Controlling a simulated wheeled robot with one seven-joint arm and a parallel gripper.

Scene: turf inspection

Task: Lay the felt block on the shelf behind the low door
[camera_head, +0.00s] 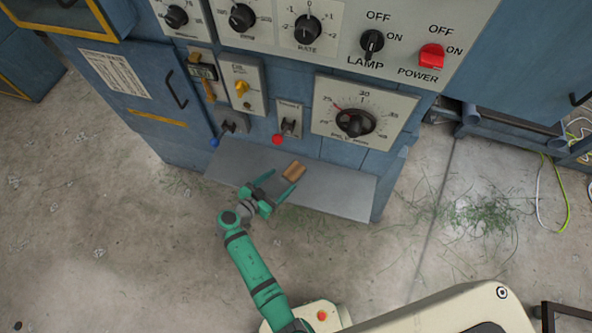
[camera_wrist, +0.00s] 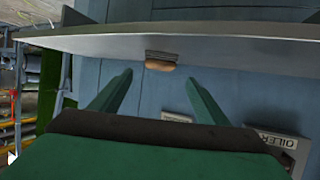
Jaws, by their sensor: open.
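A small tan-brown block, which looks like the felt block (camera_head: 293,170), lies on a grey metal ledge (camera_head: 335,190) at the front of the blue cabinet. In the wrist view the block (camera_wrist: 160,62) shows just beyond and between the fingertips. My gripper (camera_head: 284,181) is open and empty, its fingers pointing at the block and apart from it. In the wrist view the gripper (camera_wrist: 159,77) has clear space between its fingers. A blue door (camera_head: 130,88) with a dark handle and a paper label, likely the low door, looks shut at left. No shelf behind it shows.
Above the ledge are a blue-tipped lever (camera_head: 217,140), a red-knobbed lever (camera_head: 279,138) and a large dial (camera_head: 355,121). Control knobs and a red power switch (camera_head: 432,57) sit higher. Grass clippings (camera_head: 480,215) lie on the concrete floor, which is open at left.

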